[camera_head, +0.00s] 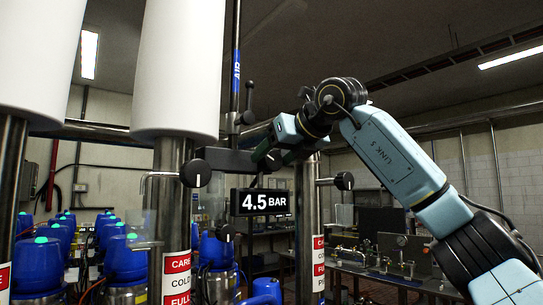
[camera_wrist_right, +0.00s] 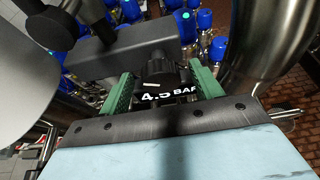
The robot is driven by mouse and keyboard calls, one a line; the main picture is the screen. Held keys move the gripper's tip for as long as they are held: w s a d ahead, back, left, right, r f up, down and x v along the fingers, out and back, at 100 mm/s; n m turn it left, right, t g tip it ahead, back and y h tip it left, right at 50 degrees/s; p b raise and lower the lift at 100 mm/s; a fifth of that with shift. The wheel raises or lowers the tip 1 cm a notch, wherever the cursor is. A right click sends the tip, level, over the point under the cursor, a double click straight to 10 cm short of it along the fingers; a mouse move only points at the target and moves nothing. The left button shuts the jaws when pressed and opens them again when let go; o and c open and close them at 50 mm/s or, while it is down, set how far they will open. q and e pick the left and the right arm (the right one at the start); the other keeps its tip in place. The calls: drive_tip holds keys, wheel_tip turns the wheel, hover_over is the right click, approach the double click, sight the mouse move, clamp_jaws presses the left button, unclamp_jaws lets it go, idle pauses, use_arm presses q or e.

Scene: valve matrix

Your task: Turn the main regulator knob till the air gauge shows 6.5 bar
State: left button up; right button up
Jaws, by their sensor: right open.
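The air gauge (camera_head: 262,202) is a black display reading 4.5 BAR in the head view. It also shows in the wrist view (camera_wrist_right: 168,94), partly covered by my right gripper. A black knob with a white mark (camera_wrist_right: 160,70) lies between the green fingers of my right gripper (camera_wrist_right: 162,84), under a dark horizontal block; it appears to be the main regulator knob. The fingers stand apart on either side of it, with no clear contact. In the head view my right gripper (camera_head: 275,157) is just above the gauge and largely hides this knob. My left gripper is not in view.
A vertical pipe marked AIR (camera_head: 237,72) rises behind. Steel columns (camera_head: 308,225) flank the gauge. Blue-topped vessels (camera_head: 125,255) fill the lower left.

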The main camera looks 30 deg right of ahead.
drive_tip(key=shift+w+f, duration=0.15)
drive_tip(key=shift+w, duration=0.35)
drive_tip(key=shift+w+f, duration=0.15)
drive_tip(key=shift+w, duration=0.2)
drive_tip(key=shift+c, duration=0.2)
drive_tip(key=c, duration=0.9)
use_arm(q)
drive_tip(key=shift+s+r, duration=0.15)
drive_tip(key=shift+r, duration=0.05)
use_arm(e)
drive_tip(key=m+y, duration=0.3)
drive_tip(key=m, duration=0.1)
drive_tip(key=shift+f+b, duration=0.1)
drive_tip(key=shift+b, duration=0.25)
use_arm(q)
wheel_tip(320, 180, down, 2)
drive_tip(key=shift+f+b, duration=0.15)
drive_tip(key=shift+b, duration=0.5)
use_arm(e)
drive_tip(key=m+y, duration=0.2)
drive_tip(key=m, duration=0.2)
drive_tip(key=shift+d+t, duration=0.15)
drive_tip(key=shift+t, duration=0.25)
